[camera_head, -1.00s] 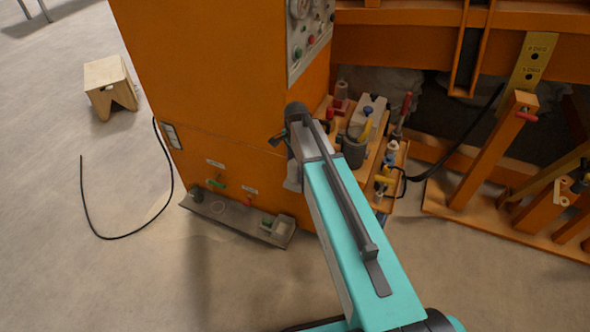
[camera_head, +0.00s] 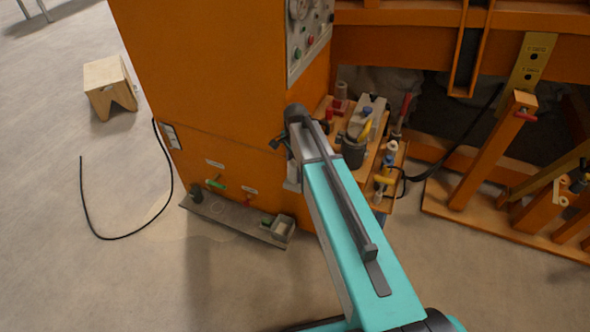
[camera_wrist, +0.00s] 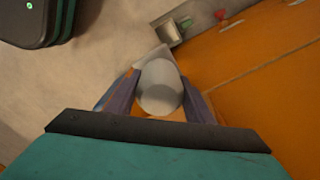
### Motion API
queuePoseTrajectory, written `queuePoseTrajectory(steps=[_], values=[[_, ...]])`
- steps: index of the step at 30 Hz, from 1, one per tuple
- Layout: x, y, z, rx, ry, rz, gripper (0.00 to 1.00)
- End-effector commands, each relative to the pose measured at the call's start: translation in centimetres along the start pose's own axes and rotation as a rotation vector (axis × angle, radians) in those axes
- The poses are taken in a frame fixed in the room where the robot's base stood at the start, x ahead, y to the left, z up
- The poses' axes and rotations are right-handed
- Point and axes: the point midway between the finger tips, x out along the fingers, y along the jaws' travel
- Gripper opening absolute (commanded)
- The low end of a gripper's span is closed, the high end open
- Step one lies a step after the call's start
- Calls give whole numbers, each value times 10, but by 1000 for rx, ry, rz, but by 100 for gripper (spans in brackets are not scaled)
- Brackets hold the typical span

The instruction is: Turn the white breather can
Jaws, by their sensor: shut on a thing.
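The white breather can (camera_wrist: 160,90) is a pale, rounded can in the middle of the wrist view. My gripper (camera_wrist: 159,98) is shut on it, with one dark finger on each side. The can's lower part and its seat are hidden. In the head view my teal arm reaches toward the lower right side of the orange cabinet (camera_head: 215,80). My fingers and the can cannot be made out clearly there.
A grey ledge (camera_head: 230,221) with small parts runs along the cabinet's foot. An orange shelf (camera_head: 397,187) of tools and bottles stands right of my arm. A black cable (camera_head: 95,226) and a wooden stool (camera_head: 107,75) are on the left. Open floor lies in front.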

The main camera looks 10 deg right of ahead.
Motion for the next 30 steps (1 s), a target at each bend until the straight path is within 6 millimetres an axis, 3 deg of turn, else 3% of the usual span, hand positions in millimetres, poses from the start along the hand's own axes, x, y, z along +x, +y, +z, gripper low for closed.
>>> queuePoseTrajectory(steps=[11,30], values=[[-2,1,1,-236,-1,2,26],[-1,1,1,-809,-1,1,26]])
